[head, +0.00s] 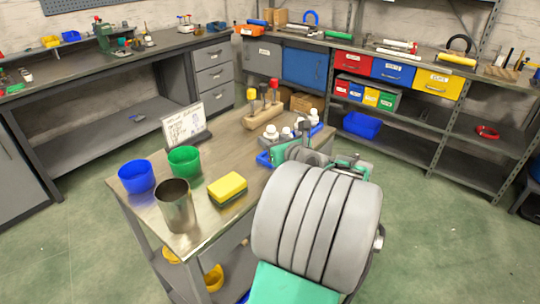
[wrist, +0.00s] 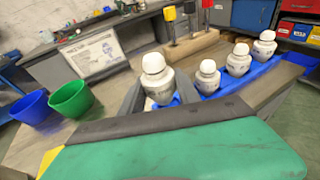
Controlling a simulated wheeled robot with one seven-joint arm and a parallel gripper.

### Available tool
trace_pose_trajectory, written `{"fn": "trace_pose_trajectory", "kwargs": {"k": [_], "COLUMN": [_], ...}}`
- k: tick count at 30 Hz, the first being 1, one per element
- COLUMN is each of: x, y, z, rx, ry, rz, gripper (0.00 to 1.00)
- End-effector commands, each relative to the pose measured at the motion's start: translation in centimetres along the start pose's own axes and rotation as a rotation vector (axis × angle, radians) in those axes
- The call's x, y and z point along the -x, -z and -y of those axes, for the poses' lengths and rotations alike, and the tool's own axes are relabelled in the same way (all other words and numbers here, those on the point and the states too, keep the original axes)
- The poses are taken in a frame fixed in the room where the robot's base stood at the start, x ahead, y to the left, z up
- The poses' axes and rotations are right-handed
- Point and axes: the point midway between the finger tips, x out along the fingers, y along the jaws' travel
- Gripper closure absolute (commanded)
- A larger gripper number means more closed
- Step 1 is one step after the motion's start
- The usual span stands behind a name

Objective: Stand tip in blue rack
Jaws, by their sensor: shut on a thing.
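The blue rack (head: 264,158) lies at the right end of the workbench, partly hidden behind my arm; it also shows in the wrist view (wrist: 262,88). Several white tips with round heads stand upright along it, such as this tip (wrist: 208,76). My gripper (wrist: 160,95) is shut on another white tip (wrist: 156,80), which is upright, left of the row. Blue shows just below the held tip. Its lower end is hidden by my gripper, so I cannot tell whether it touches the rack. In the head view my gripper (head: 300,150) is at the rack.
A wooden block (head: 264,114) with upright tools stands behind the rack. A sign (head: 186,124), blue cup (head: 137,177), green cup (head: 184,162), metal cup (head: 176,206) and yellow sponge (head: 228,189) are on the bench to the left. Bench space between sign and block is clear.

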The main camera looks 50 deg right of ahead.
Motion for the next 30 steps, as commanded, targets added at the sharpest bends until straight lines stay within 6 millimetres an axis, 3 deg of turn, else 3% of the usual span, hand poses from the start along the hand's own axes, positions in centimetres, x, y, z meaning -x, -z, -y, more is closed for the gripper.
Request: {"fn": "trace_pose_trajectory", "kwargs": {"k": [7,12,30], "x": [-2.8,-3.4,-3.6], "y": [2.2,4.9,6.3], "z": [0.6,0.7,0.7], "rx": [0.002,0.0,-0.001], "ry": [-0.001,0.0,0.0], "rz": [0.0,0.001,-0.004], "gripper": [1.0,1.0,1.0]}}
